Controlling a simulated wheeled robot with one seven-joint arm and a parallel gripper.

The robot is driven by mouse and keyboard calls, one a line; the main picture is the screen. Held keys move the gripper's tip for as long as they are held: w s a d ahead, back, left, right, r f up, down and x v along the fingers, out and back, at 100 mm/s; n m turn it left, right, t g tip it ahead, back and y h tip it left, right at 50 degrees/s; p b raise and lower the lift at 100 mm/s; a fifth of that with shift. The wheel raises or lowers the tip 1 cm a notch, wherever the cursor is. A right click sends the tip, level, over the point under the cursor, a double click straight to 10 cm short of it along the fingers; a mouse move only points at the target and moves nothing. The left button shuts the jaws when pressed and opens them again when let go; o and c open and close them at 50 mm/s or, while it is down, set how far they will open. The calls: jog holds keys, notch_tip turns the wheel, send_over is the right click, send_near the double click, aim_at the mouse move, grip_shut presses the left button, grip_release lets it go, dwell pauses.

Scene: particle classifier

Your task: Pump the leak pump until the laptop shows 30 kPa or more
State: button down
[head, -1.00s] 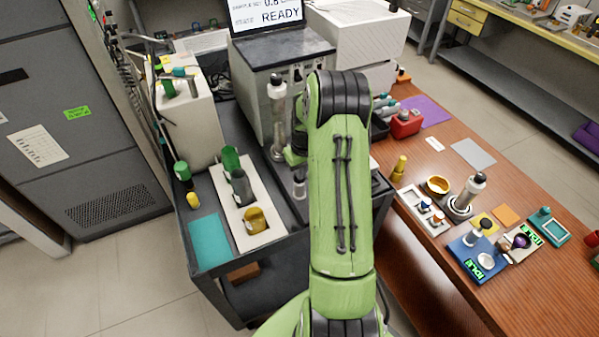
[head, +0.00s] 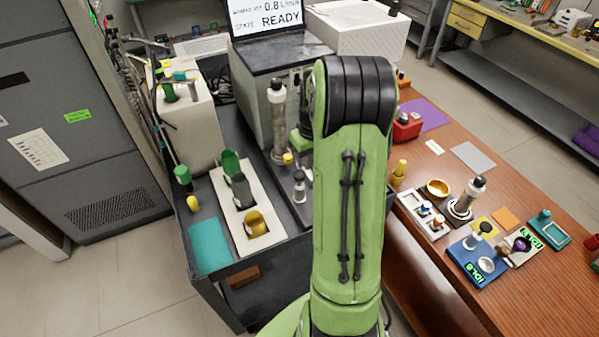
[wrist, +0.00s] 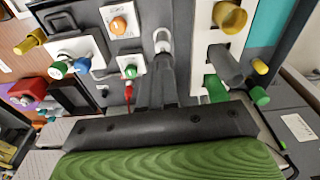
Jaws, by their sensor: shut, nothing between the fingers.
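The laptop (head: 266,22) stands at the top of the head view. Its visible lines read 0.8 L/min and READY; the top of the screen is cut off, so no kPa figure shows. A small silver upright plunger (head: 299,187), which looks like the leak pump, stands on the dark cart right of the white holder board. In the wrist view a silver, ring-like top on a white plate (wrist: 162,42) sits just beyond the fingertips and may be the same pump. My gripper (wrist: 161,70) is shut and empty; contact cannot be told. My arm hides it in the head view.
The white board (head: 243,235) with green, grey and yellow holders is left of the plunger. A tall silver cylinder (head: 278,120) stands behind it. An orange knob (wrist: 119,26) and a green knob (wrist: 130,64) are close to my fingers. A wooden bench (head: 440,250) is at right.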

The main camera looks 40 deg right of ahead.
notch_tip(320, 180, up, 6)
jog(key=shift+s+r, duration=0.25)
jog(key=shift+s, duration=0.1)
dwell(1.2)
jog(key=t+p, duration=0.2)
send_near(300, 174)
jog(key=shift+a+r, duration=0.2)
jog(key=shift+r, duration=0.15)
jog(key=shift+w, duration=0.1)
jog(key=b+x, duration=0.5)
jog(key=x, duration=0.2)
jog(key=shift+d+f, duration=0.1)
jog(key=shift+d, duration=0.05)
